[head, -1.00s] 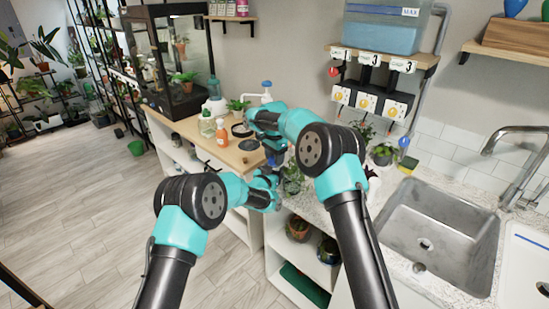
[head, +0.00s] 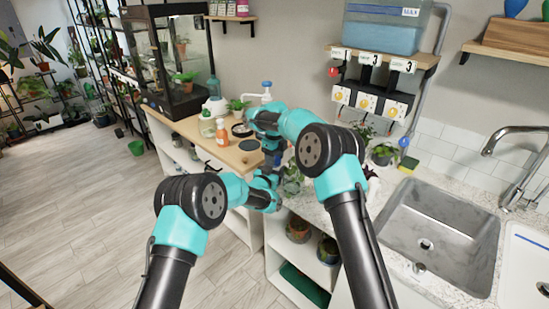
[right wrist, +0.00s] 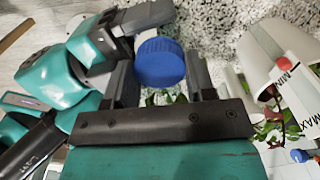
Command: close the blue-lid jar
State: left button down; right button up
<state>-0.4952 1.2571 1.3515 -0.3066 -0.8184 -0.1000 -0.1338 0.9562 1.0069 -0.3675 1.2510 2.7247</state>
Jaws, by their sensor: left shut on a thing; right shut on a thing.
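The blue lid (right wrist: 160,62) shows in the right wrist view, round with a ribbed side, between the two dark fingers of my right gripper (head: 273,152). My right gripper is shut on it. My left gripper (head: 276,174) is close below the right one in the head view; its teal hand comes in from the left in the right wrist view, with its fingers beside and behind the lid. It is shut on the jar, whose body is mostly hidden by the lid and fingers. I cannot tell how the lid sits on the jar.
The wooden counter (head: 190,128) holds an orange bottle (head: 222,135) and a dark round mat (head: 249,145). A leafy plant in glass (head: 293,180) stands just right of my grippers. The sink (head: 440,225) is to the right. A MIN/MAX container (right wrist: 285,75) is near the right wrist.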

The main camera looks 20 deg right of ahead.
jog(key=m, duration=0.3)
jog(key=o, duration=0.9)
jog(key=shift+a, duration=0.1)
jog(key=shift+r, duration=2.3)
jog(key=shift+c, duration=0.4)
